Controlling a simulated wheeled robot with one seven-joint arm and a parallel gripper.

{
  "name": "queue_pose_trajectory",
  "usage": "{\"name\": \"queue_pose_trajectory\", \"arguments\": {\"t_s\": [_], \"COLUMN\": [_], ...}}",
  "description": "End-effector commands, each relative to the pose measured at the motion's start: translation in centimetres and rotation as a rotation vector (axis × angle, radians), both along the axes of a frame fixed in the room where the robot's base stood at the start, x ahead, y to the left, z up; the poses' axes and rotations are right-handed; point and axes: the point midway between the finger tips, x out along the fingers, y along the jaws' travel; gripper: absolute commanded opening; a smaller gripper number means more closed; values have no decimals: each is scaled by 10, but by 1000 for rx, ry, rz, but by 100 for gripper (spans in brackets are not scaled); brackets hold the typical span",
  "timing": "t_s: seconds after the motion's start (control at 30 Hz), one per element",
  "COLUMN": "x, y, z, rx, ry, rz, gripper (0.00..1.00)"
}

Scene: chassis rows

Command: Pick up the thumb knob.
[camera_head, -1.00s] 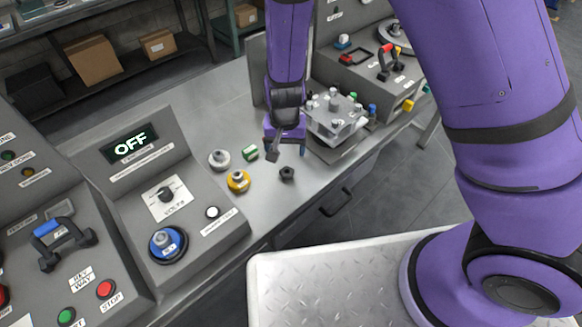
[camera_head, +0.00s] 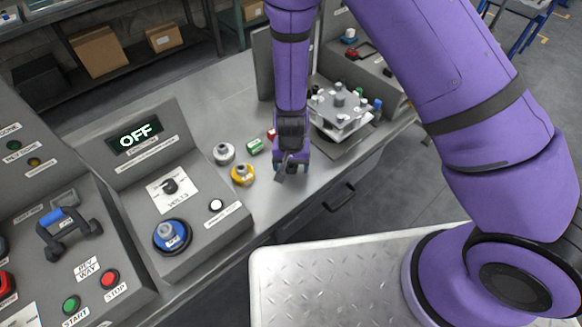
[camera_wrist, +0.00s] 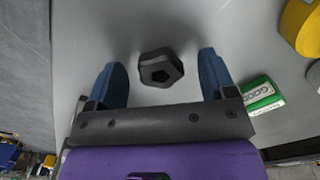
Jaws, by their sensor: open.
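The thumb knob (camera_wrist: 161,67) is a small dark, many-sided knob with a hole in its top. In the wrist view it stands on the grey bench top between my two blue fingertips and a little beyond them, with a gap on each side. My gripper (camera_wrist: 163,80) is open and empty. In the head view my gripper (camera_head: 287,172) is low over the bench near its front edge, right of the yellow knob. There the gripper hides most or all of the thumb knob.
A yellow knob (camera_head: 242,174), a grey-white knob (camera_head: 224,153) and a green-and-white block (camera_head: 255,145) stand left of my gripper. A grey fixture (camera_head: 340,112) with posts stands to the right. A sloped control panel (camera_head: 170,195) with an OFF display is at left.

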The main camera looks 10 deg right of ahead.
Motion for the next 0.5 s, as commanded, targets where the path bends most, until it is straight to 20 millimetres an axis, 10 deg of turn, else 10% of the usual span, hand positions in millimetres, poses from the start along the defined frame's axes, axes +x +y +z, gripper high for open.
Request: {"name": "queue_pose_trajectory", "arguments": {"t_s": [0.27, 0.5], "x": [0, 0], "y": [0, 0], "z": [-2, -2], "rx": [1, 1], "ry": [-1, -1], "rz": [0, 1], "gripper": [77, 30]}}
